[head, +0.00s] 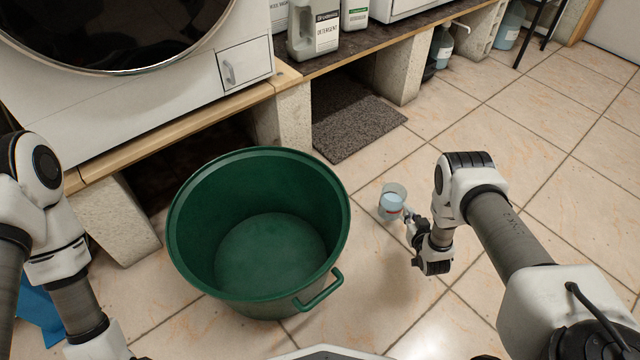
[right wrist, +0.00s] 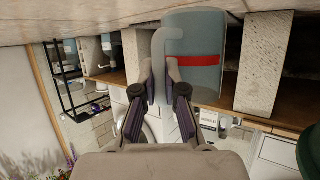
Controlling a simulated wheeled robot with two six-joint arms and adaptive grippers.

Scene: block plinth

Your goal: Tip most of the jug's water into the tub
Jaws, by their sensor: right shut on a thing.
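The clear jug (head: 391,203) holds pale blue water and has a red stripe. It is upright, to the right of the tub and apart from it. I cannot tell whether it touches the floor. The big green tub (head: 185,235) stands upright on the tiles and looks empty, with a handle at its front right. My right gripper (head: 411,219) is shut on the jug's handle. In the right wrist view, which is upside down, the jug (right wrist: 205,82) fills the upper middle, its handle between the fingers (right wrist: 160,80). My left arm enters at the left; its gripper is out of view.
A white front-loading machine (head: 245,62) stands on a wooden shelf over concrete blocks (head: 296,118) behind the tub. Detergent bottles (head: 313,30) stand on the shelf. A grey mat (head: 352,125) lies beneath. Tiles (head: 510,130) at the right are free. A blue thing (head: 42,322) lies at the left.

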